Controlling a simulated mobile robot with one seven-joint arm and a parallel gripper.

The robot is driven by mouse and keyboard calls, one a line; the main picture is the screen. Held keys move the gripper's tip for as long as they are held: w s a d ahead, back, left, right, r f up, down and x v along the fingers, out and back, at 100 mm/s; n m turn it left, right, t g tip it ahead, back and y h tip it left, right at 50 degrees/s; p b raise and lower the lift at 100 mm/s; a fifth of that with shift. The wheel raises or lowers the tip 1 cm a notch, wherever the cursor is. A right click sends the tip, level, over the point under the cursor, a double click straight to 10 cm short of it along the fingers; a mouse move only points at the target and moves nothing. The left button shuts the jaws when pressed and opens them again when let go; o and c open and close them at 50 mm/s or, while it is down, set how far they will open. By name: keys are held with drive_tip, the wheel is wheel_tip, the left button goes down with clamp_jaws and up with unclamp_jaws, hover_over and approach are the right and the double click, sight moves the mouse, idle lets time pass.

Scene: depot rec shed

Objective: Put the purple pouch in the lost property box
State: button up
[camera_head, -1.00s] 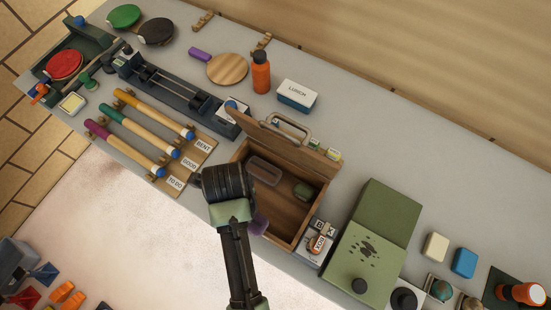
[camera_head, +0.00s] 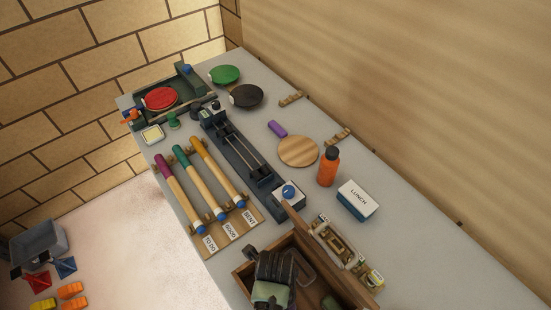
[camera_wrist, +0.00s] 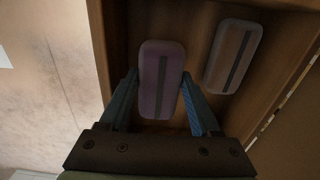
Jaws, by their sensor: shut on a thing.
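The purple pouch (camera_wrist: 157,95), a rounded oblong with a dark stripe down its middle, is between the two fingers of my gripper (camera_wrist: 160,80) in the wrist view. My gripper is shut on it, over the inside of the open wooden box (camera_wrist: 100,50). I cannot tell whether the pouch touches the box floor. In the head view the box (camera_head: 258,254) is at the bottom, its lid raised on the far side. My wrist covers its near left part and hides the fingers and the pouch there.
A brownish striped case (camera_wrist: 232,56) lies in the box right of the pouch. A purple block (camera_head: 277,128), round wooden board (camera_head: 298,151), orange bottle (camera_head: 328,168) and lunch box (camera_head: 357,201) stand on the bench behind. Coloured-handled bats (camera_head: 180,195) lie on a labelled rack to the left.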

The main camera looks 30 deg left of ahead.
drive_tip(key=shift+f, duration=1.35)
drive_tip(key=shift+f, duration=0.1)
drive_tip(key=o, duration=1.1)
wheel_tip(320, 180, up, 12)
drive_tip(key=shift+r+b, duration=0.15)
drive_tip(key=shift+b, duration=0.2)
